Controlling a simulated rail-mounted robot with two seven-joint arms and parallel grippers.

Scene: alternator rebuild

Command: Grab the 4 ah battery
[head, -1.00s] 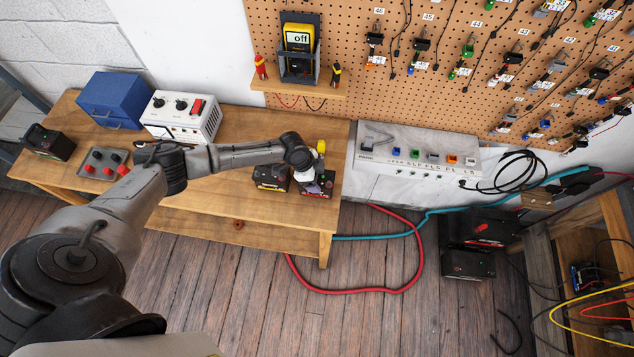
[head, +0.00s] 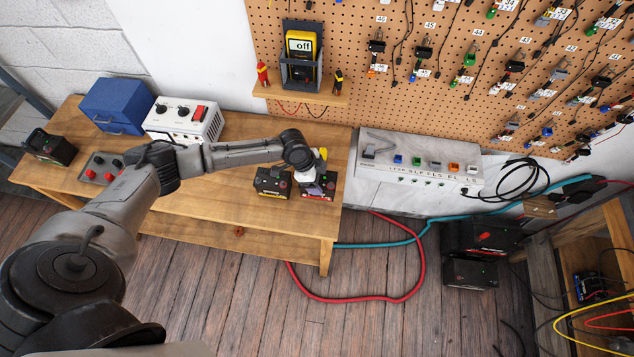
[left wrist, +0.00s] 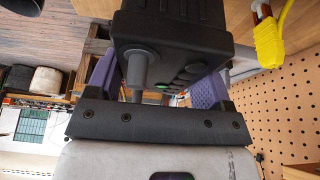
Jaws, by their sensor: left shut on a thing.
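Two black batteries stand side by side near the right end of the wooden workbench. The left one (head: 272,183) stands free; the right one (head: 328,185) is partly covered by my left gripper (head: 314,182). In the left wrist view my left gripper (left wrist: 155,85) has its purple fingers on either side of a dark block, the battery (left wrist: 178,30), and is shut on it. Its top, with a round post and several small buttons, faces the camera. I cannot read a 4 Ah label. I cannot tell whether the held battery touches the bench. My right gripper is not in view.
The workbench (head: 215,205) also holds a blue box (head: 117,105), a white power unit (head: 185,120), a grey panel with red knobs (head: 92,172) and another dark battery (head: 50,147). A shelf with a yellow meter (head: 300,43) hangs behind. A red cable (head: 422,270) lies on the floor.

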